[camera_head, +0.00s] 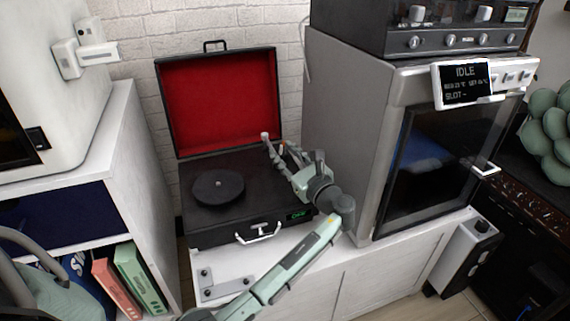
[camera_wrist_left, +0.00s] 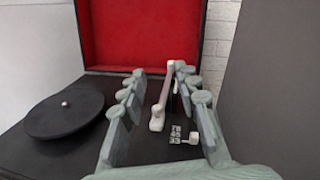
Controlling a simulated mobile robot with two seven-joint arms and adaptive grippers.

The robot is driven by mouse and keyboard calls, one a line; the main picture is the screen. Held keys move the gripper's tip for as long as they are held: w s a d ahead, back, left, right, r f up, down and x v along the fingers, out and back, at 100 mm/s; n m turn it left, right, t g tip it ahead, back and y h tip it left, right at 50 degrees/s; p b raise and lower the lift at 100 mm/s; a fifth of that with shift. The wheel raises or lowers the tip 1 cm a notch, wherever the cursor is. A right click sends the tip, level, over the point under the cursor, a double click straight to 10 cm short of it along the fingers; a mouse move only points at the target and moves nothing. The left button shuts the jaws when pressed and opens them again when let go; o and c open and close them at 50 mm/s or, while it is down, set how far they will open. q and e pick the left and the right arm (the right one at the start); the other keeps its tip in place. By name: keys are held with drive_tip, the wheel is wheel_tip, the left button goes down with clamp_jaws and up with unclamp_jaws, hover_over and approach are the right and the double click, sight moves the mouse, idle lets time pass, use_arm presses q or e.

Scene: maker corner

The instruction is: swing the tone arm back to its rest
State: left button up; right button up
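A black suitcase record player (camera_head: 215,228) stands open on a white cabinet, its red-lined lid (camera_head: 220,100) upright. Its dark round platter (camera_head: 218,187) is on the left of the deck; it also shows in the left wrist view (camera_wrist_left: 65,113). My left gripper (camera_head: 277,142) is over the right part of the deck. In the left wrist view the gripper (camera_wrist_left: 160,74) is open, with its fingers on either side of the pale tone arm (camera_wrist_left: 165,92). The tone arm lies right of the platter, with visible gaps to both fingers. Its rest cannot be made out. My right gripper is not in view.
A grey machine (camera_head: 345,120) with an IDLE display stands close to the right of the record player. A white shelf (camera_head: 125,150) with books stands to the left. A small white lever (camera_wrist_left: 191,138) is on the deck near the right finger.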

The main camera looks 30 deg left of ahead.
use_arm(q)
wheel_tip(320, 180, up, 6)
drive_tip(key=shift+r, duration=0.15)
idle(0.6)
